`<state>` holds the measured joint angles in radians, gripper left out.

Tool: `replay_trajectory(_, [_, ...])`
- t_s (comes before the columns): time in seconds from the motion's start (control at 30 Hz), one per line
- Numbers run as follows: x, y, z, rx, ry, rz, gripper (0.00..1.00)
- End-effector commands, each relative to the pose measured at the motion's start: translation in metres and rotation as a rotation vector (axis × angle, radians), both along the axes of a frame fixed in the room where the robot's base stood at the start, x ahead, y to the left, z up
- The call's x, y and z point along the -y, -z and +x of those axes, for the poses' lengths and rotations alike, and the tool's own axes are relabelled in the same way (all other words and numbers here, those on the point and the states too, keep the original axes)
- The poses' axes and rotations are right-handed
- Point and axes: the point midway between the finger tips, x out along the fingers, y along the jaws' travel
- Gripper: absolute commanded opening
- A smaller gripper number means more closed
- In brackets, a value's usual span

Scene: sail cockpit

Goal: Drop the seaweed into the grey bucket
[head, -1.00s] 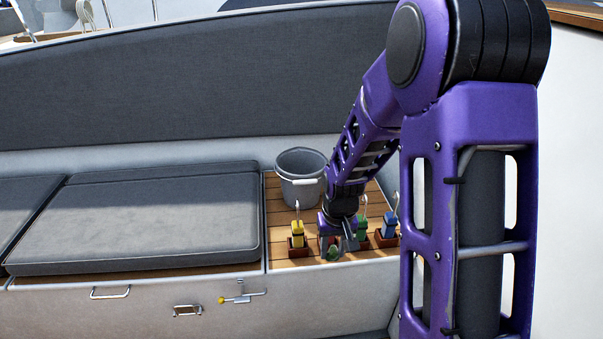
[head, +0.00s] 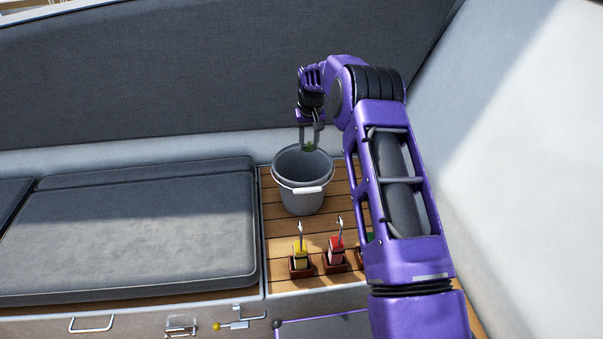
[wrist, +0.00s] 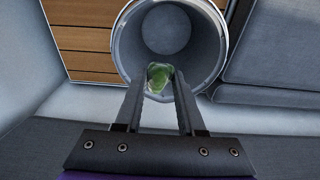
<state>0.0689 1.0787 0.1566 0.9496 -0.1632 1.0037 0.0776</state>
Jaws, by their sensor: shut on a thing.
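The seaweed (head: 309,147) is a small green clump held between my gripper's fingertips. It also shows in the wrist view (wrist: 159,78), light green, with the bucket's inside behind it. My gripper (head: 309,140) points down and is shut on the seaweed, above the far part of the bucket's mouth. The grey bucket (head: 301,199) stands upright on the wooden slats, with a white grip on its handle. In the wrist view the bucket (wrist: 208,52) looks empty inside, and the seaweed appears within its rim outline.
A yellow-topped item (head: 300,256) and a red one (head: 336,251) stand in brown holders in front of the bucket. A green one (head: 369,238) is mostly hidden by my arm. Grey cushions (head: 140,230) lie left; a grey backrest (head: 180,85) rises behind.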

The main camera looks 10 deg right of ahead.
Motion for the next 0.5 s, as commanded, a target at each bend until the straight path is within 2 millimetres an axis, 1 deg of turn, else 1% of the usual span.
replay_trajectory(0.1, [0.001, 0.000, 0.005, 0.000, 0.002, 0.000, 0.00])
replay_trajectory(0.27, [0.001, 0.005, 0.006, 0.000, 0.003, 0.000, 0.00])
replay_trajectory(0.37, [0.001, 0.012, 0.006, 0.000, 0.003, 0.000, 0.00])
replay_trajectory(0.5, [0.001, 0.028, 0.006, 0.000, 0.003, 0.000, 0.00])
